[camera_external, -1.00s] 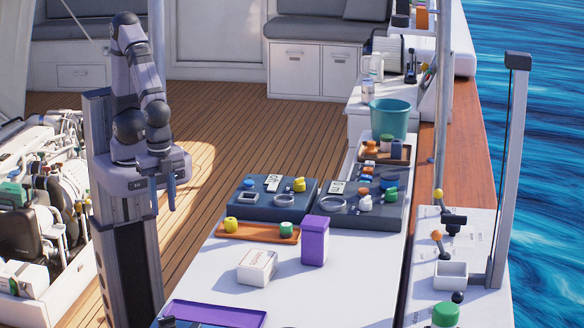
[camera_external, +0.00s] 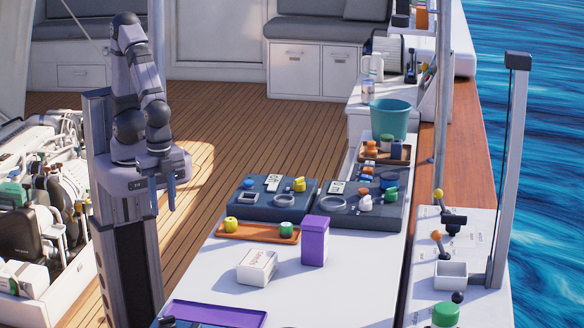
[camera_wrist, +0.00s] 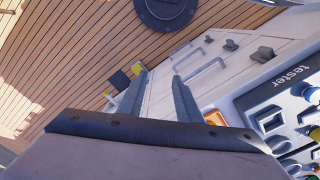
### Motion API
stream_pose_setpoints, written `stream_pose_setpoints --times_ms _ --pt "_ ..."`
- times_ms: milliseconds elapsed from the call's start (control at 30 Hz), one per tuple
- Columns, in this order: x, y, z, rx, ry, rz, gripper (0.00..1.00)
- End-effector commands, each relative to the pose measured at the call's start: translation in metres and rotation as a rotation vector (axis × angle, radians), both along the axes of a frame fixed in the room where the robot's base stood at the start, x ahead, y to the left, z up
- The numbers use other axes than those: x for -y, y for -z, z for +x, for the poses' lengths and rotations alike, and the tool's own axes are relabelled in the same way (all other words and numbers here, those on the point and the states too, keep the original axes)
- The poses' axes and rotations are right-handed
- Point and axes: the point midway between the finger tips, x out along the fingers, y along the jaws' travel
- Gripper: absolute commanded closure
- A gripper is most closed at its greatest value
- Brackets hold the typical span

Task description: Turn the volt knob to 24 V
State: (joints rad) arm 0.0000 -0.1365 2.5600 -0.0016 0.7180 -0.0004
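My gripper (camera_external: 162,190) hangs at the left over the deck, away from the table, with its fingers apart and nothing between them. In the wrist view its two fingers (camera_wrist: 160,98) also stand apart. Two dark blue panel boxes with knobs, the left panel (camera_external: 243,209) and the right panel (camera_external: 336,222), sit on the white table. In the wrist view a panel marked "tester" (camera_wrist: 292,76) shows at the right edge, with a blue knob (camera_wrist: 311,94) and other controls, partly cut off. I cannot tell which knob is the volt knob or read its setting.
An orange tray (camera_external: 258,233) with a yellow and a green piece lies before the panels. A purple box (camera_external: 314,241), a white box (camera_external: 257,267) and a purple tray (camera_external: 214,316) stand nearer. A teal bucket (camera_external: 388,119) is behind. An upright post (camera_external: 508,170) rises at the right.

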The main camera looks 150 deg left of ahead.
Motion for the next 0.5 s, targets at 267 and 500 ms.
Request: stream_pose_setpoints --times_ms 267,500 --pt "-0.016 -0.011 0.021 0.000 -0.107 0.000 0.54" --pt "-0.092 -0.043 0.083 -0.001 -0.491 0.000 0.54"
